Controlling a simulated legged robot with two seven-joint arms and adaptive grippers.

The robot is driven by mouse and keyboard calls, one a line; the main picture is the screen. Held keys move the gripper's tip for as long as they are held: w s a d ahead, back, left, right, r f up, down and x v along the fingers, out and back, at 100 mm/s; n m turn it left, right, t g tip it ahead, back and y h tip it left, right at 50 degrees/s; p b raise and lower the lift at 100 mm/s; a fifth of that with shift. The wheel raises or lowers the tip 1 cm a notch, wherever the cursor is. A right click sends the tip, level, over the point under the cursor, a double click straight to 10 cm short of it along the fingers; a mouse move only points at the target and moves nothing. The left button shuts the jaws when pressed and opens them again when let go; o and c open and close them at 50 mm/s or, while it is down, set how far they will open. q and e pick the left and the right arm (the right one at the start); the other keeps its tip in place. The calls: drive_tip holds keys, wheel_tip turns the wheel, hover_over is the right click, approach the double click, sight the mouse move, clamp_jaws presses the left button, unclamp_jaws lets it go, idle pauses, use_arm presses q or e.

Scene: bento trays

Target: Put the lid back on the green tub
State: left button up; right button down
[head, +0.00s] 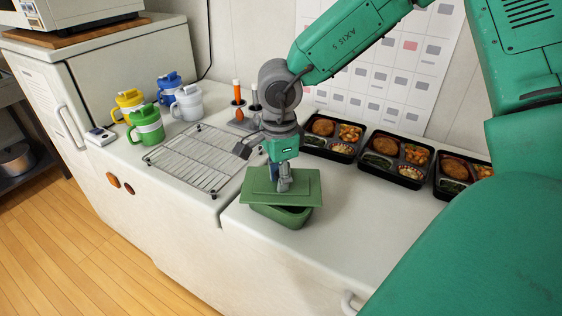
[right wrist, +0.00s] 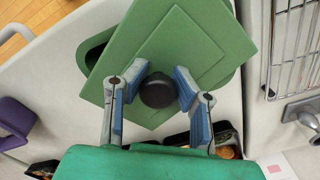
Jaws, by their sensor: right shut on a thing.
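The green lid (head: 304,190) is a flat plate with a round black knob (right wrist: 158,92). My right gripper (head: 284,184) points down and is shut on the knob, with a finger on each side of it in the right wrist view. The green tub (head: 280,217) stands on the counter under the lid. The lid is turned relative to the tub, and part of the tub's rim and dark opening shows past the lid's edge in the right wrist view (right wrist: 92,56). I cannot tell whether the lid touches the rim. My left gripper is not in view.
A wire rack (head: 197,160) lies left of the tub. Several mugs and jugs, including a green one (head: 148,125), stand beyond it. Filled bento trays (head: 397,156) line the wall at right. The counter right of the tub is clear.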

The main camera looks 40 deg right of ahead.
drive_tip(key=shift+d+f, duration=0.15)
drive_tip(key=shift+d, duration=0.4)
drive_tip(key=shift+a+r, duration=0.2)
drive_tip(key=shift+a, duration=0.55)
use_arm(q)
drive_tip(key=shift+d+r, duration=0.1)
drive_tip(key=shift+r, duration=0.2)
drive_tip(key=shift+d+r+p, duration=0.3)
drive_tip(key=shift+p, duration=0.1)
use_arm(e)
drive_tip(key=shift+f, duration=0.1)
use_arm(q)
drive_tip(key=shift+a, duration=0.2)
use_arm(e)
drive_tip(key=shift+a, duration=0.4)
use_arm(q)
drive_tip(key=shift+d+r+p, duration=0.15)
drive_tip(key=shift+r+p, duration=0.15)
use_arm(e)
drive_tip(key=shift+d, duration=0.4)
use_arm(q)
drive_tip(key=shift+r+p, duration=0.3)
drive_tip(key=shift+p, duration=0.05)
use_arm(e)
drive_tip(key=shift+d+f, duration=0.1)
drive_tip(key=shift+d, duration=0.05)
